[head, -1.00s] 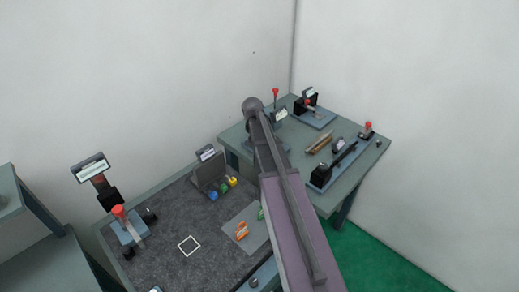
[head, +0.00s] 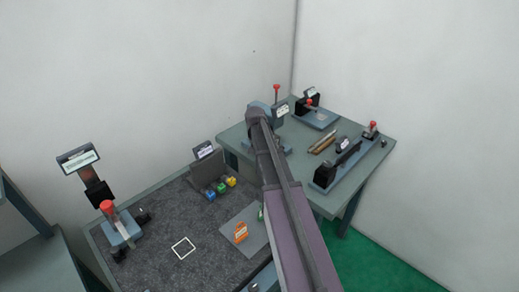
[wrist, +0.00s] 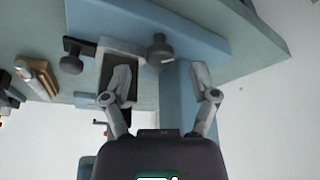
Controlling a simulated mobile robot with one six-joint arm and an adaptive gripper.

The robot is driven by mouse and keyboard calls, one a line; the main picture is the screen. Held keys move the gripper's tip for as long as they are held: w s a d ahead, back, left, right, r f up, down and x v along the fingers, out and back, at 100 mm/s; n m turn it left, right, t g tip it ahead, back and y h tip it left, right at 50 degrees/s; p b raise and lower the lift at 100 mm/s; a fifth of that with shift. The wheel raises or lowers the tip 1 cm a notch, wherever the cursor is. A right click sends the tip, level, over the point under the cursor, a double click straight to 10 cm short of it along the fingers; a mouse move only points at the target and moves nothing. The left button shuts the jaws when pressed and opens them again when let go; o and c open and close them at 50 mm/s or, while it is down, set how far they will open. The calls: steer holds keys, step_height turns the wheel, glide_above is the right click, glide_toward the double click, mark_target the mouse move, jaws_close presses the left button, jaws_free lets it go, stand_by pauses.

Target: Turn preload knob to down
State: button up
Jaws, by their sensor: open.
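In the wrist view my gripper (wrist: 160,97) is open, with a finger on each side and nothing between the pads. A dark round knob (wrist: 159,52) with a pale mark lies just beyond the fingertips, roughly midway between them. The fingers appear apart from it. I cannot read its setting or tell for certain that it is the preload knob. It sits by a blue-grey fixture (wrist: 195,38). A second dark knob (wrist: 72,58) sticks out to the left. In the head view my arm hides the gripper and most of this fixture, whose label plate (head: 281,110) shows.
The back table (head: 355,185) also holds a red-tipped lever (head: 277,88), wooden pieces (head: 322,144) and a dark slide fixture (head: 338,168). The nearer bench (head: 150,235) has coloured blocks (head: 221,188) and an orange part (head: 240,233). Green floor (head: 370,255) is clear at right.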

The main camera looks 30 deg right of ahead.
steer(key=shift+b+x, duration=0.65)
steer(key=shift+x, duration=0.3)
jaws_close()
steer(key=shift+a, duration=0.3)
steer(key=shift+d, duration=0.2)
